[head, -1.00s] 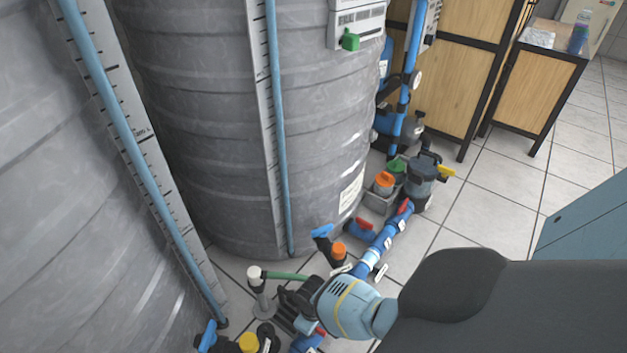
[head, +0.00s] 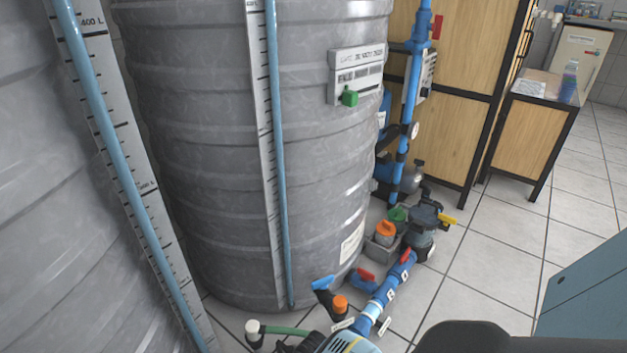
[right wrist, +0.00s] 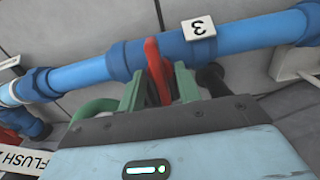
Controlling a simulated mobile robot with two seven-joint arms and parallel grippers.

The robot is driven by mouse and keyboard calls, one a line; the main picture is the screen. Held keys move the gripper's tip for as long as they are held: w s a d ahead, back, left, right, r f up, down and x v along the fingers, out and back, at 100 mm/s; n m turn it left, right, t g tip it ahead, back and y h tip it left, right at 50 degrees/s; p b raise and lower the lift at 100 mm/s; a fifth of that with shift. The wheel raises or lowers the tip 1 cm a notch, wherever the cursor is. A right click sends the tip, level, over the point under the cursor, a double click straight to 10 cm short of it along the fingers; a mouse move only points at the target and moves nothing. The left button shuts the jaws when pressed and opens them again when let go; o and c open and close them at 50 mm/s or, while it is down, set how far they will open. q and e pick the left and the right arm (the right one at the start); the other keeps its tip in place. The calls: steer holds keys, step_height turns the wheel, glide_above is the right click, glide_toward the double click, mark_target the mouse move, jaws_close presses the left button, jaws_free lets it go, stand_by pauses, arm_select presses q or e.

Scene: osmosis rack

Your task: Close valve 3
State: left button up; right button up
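In the right wrist view, valve 3 shows as a red handle (right wrist: 157,68) on a blue pipe (right wrist: 90,73), with a white tag reading "3" (right wrist: 199,35) beside it. The handle stands up across the pipe. My right gripper (right wrist: 158,88) has its green fingers closely on both sides of the handle and looks shut on it. In the head view, only part of my light blue right wrist shows at the bottom edge; its fingers are out of frame. I cannot make out valve 3 there. My left gripper is in neither view.
Large grey tanks (head: 210,150) fill the left. Blue piping (head: 385,295) with other red handles (head: 405,256) runs along the floor beside a blue-handled valve (head: 323,283). A "FLUSH" label (right wrist: 25,158) lies left of my gripper. Tiled floor (head: 480,270) is clear at right.

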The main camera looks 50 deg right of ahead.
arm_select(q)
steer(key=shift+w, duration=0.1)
arm_select(e)
steer(key=shift+r, duration=0.1)
